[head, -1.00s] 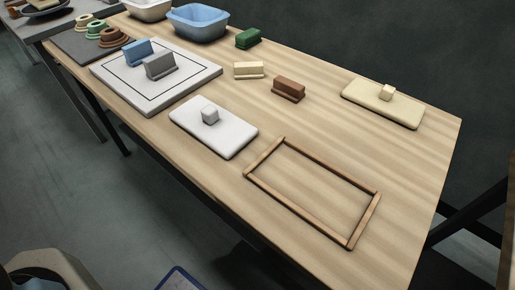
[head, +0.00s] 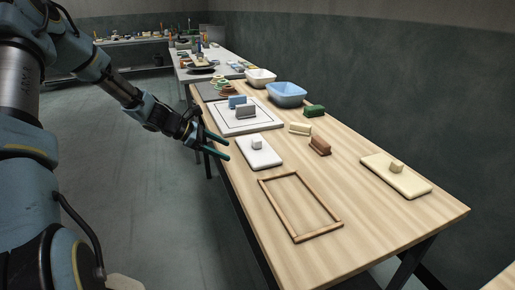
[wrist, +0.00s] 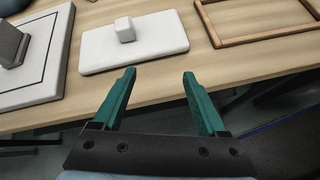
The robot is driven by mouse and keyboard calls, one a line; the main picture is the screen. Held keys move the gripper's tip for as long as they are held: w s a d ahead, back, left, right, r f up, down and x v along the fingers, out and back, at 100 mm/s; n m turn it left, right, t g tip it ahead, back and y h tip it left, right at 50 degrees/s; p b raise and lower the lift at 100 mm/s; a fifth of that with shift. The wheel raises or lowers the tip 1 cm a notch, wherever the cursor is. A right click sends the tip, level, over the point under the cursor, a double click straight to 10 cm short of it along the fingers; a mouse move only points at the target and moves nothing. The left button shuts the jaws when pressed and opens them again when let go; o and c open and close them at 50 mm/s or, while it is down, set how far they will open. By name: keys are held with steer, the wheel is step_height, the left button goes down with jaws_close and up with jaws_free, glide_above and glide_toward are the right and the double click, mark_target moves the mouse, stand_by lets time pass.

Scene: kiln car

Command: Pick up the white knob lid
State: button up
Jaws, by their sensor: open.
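The white knob lid (head: 259,153) is a flat white rectangular slab with a small block-shaped knob on top. It lies flat on the wooden table, between the white board and the wooden frame. In the wrist view the white lid (wrist: 134,46) is just beyond my fingertips, with its knob near the middle. My gripper (head: 226,149) is open and empty at the table's left edge, beside the lid. Its two green fingers also show in the wrist view (wrist: 160,74), pointing toward the lid and apart from it.
A white board (head: 217,120) with blue and grey blocks is behind the lid. A wooden frame (head: 288,219) lies in front. A cream knob lid (head: 408,182) is at right. Brown (head: 320,146), cream (head: 300,129) and green (head: 314,111) blocks stand nearby.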

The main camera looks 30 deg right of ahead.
mark_target(254, 140)
steer(key=w+d+n+h, duration=0.1)
steer(key=w+d, duration=0.1)
steer(key=w+d+r+n+h, duration=0.1)
steer(key=w+d+n, duration=0.1)
steer(key=shift+d+n+t+h, duration=0.1)
steer(key=shift+n+t+h, duration=0.2)
steer(key=shift+h, duration=0.1)
steer(key=shift+d, duration=0.3)
steer(key=p+x, duration=0.2)
steer(key=x, duration=0.3)
steer(key=shift+d, duration=0.1)
steer(key=x, duration=0.1)
steer(key=p+x, duration=0.2)
steer(key=x, duration=0.1)
steer(key=shift+s+d+r, duration=0.15)
steer(key=shift+d+r, duration=0.05)
steer(key=shift+d+f, duration=0.3)
steer(key=shift+d, duration=0.1)
jaws_close()
steer(key=shift+r, duration=0.1)
